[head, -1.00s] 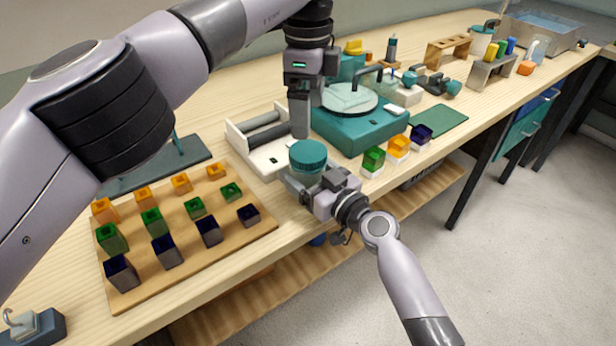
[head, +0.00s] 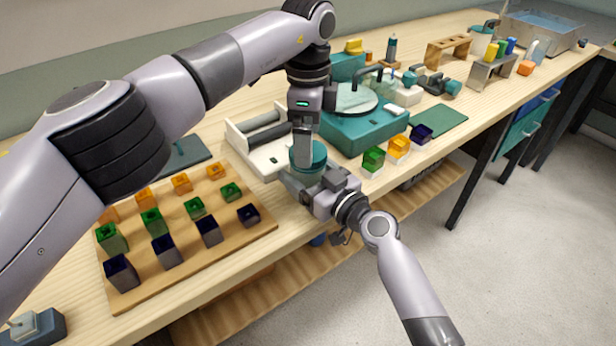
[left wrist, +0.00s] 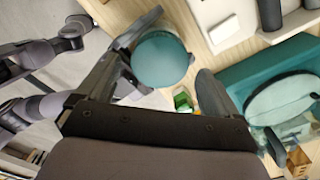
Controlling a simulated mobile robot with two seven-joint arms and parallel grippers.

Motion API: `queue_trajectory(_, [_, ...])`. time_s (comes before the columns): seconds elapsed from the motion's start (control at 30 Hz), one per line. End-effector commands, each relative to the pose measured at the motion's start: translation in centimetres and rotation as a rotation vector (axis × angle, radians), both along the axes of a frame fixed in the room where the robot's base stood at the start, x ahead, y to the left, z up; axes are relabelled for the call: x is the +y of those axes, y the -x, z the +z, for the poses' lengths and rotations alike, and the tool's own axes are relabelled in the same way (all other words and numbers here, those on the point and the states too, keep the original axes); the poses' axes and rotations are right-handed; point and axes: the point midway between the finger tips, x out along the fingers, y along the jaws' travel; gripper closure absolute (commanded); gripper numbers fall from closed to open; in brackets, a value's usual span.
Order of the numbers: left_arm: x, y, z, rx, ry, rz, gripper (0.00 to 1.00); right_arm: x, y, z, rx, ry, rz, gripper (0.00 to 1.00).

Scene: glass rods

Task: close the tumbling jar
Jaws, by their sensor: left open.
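The tumbling jar's round teal lid (head: 318,155) shows at the table's front edge, partly behind my left gripper. In the left wrist view the lid (left wrist: 160,58) is a teal disc ahead of the fingers. The jar's body is mostly hidden, so I cannot tell how the lid sits on it. My right gripper (head: 302,184) is at the jar below the lid and appears shut on it. My left gripper (head: 303,167) points down over the lid. Its fingers are open, and in the wrist view (left wrist: 160,68) they lie on either side of the lid, with nothing held.
A white roller stand (head: 238,140) with dark rollers is behind the jar. A teal machine (head: 365,130) with a round plate stands to its right. A wooden board (head: 225,240) with several coloured cups is at left. Small coloured blocks (head: 398,146) stand right of the jar.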

Motion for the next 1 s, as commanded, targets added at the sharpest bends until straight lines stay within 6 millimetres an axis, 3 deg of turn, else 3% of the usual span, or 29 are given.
queue_trajectory(0.2, [0.0, 0.0, -2.0, 0.0, -0.001, 0.0, 0.05, 0.0, 0.0, 0.0, 0.0, 0.001, -0.001, 1.0])
queue_trajectory(0.53, [0.0, 0.0, -2.2, -0.001, -0.001, 0.0, 0.05, 0.0, 0.0, 0.0, 0.0, 0.001, -0.001, 1.0])
queue_trajectory(0.7, [0.0, 0.0, -2.2, -0.001, -0.001, 0.0, 0.61, 0.0, 0.0, 0.0, 0.0, 0.001, 0.0, 1.0])
queue_trajectory(1.0, [0.0, 0.0, -2.2, -0.001, -0.002, -0.047, 0.65, 0.0, 0.0, 0.0, -0.001, 0.001, 0.0, 1.0])
